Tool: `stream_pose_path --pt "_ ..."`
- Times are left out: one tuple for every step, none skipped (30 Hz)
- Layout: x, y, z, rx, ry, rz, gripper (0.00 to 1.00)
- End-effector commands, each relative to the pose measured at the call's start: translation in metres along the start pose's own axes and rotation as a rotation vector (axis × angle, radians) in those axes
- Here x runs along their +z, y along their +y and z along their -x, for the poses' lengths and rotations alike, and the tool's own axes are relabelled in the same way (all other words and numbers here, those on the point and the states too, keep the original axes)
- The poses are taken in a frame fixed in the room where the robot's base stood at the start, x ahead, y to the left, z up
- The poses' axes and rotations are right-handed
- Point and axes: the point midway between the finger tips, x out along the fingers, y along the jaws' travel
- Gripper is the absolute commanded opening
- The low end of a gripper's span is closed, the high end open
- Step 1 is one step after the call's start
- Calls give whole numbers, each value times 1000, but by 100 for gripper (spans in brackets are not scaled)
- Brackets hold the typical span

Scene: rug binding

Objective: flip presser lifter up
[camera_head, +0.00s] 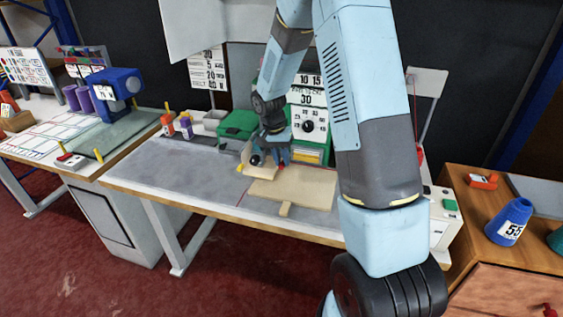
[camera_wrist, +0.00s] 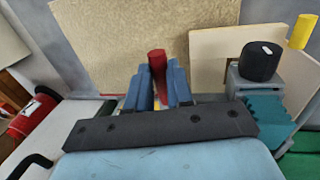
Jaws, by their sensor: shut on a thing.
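My gripper (camera_head: 277,152) is at the back of the grey worktable, beside an upright beige panel and just behind a tan board. In the wrist view its two blue fingers (camera_wrist: 158,88) are closed around a red, round-ended handle (camera_wrist: 157,62), apparently the presser lifter. The handle stands up between the fingertips; its lower part is hidden by the fingers and the dark gripper body. In the head view only a small red spot shows under the gripper. The tan board (camera_head: 300,188) lies flat; its textured surface also shows in the wrist view (camera_wrist: 105,35).
The beige panel (camera_wrist: 212,62) with a black knob (camera_wrist: 259,61) stands close to the right of the fingers. A teal ridged part (camera_wrist: 268,110) is below the knob. A red cylinder (camera_wrist: 32,118) lies at left. A green box (camera_head: 238,124) stands behind; the table's left half is clear.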

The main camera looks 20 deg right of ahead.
Motion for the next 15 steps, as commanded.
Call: stream_pose_path --pt "-2 -2 4 -6 7 0 0" --pt "-2 -2 4 -6 8 0 0" --pt "-2 -2 4 -6 8 0 0" --pt "-2 -2 4 -6 8 0 22" --pt "-2 -2 5 -6 8 0 25" --pt "-2 -2 4 -6 8 0 29" --pt "-2 -2 4 -6 8 0 32" --pt "-2 -2 4 -5 7 0 34" --pt "-2 -1 3 -5 6 0 38" --pt "-2 -1 3 -4 6 0 41" --pt "-2 -1 3 -4 6 0 44" --pt "-2 -1 3 -4 5 0 46" --pt "-2 -1 3 -4 5 0 46" --pt "-2 -1 3 -3 5 0 46" --pt "-1 -1 2 -3 5 0 46"
